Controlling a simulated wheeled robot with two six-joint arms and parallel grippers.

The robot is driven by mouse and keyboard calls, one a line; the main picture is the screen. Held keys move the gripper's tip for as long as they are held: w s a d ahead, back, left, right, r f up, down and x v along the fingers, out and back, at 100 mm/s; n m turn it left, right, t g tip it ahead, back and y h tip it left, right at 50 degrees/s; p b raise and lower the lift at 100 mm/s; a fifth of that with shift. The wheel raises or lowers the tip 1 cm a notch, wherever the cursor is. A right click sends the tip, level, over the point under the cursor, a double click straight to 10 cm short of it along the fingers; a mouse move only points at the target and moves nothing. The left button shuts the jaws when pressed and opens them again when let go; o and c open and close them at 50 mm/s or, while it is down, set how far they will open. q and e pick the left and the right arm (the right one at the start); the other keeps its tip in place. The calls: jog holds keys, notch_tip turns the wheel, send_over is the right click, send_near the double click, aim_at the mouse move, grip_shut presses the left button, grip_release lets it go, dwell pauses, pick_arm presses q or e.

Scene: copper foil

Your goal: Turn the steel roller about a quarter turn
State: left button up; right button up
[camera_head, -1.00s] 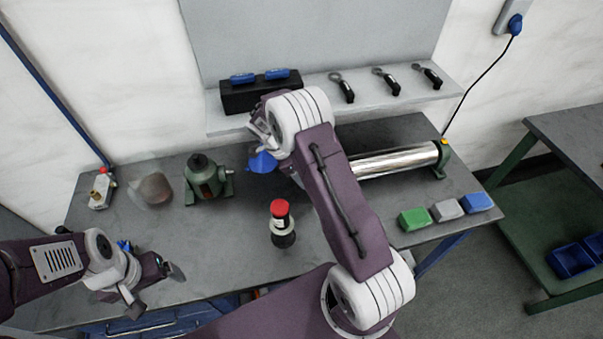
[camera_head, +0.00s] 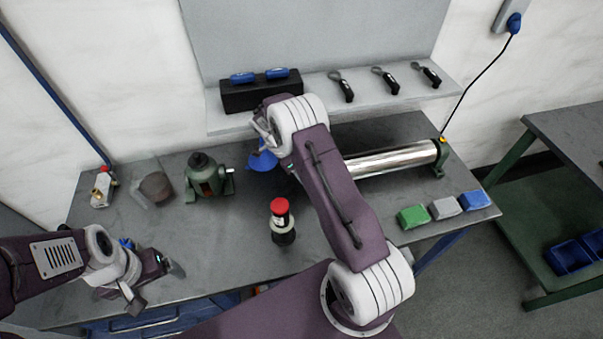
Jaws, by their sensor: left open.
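The shiny steel roller (camera_head: 395,160) lies across the back right of the bench. Its right end sits in a green bearing stand (camera_head: 440,162), and its left end is hidden behind my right arm. A blue part (camera_head: 262,160) shows just below my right wrist; whether it joins the roller is hidden. My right gripper (camera_head: 264,128) is at the left of the hidden roller end, above the blue part, mostly covered by its own wrist; its jaws cannot be made out. My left gripper (camera_head: 156,286) is open and empty over the front left of the bench, far from the roller.
A red-capped bottle (camera_head: 281,222) stands mid-bench. A green machine (camera_head: 204,178) and a clear box with a dark lump (camera_head: 155,188) are at the left. Green, grey and blue blocks (camera_head: 444,208) lie front right. A shelf (camera_head: 400,91) holds tools behind.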

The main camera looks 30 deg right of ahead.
jog(key=o, duration=1.3)
jog(key=shift+o, duration=0.2)
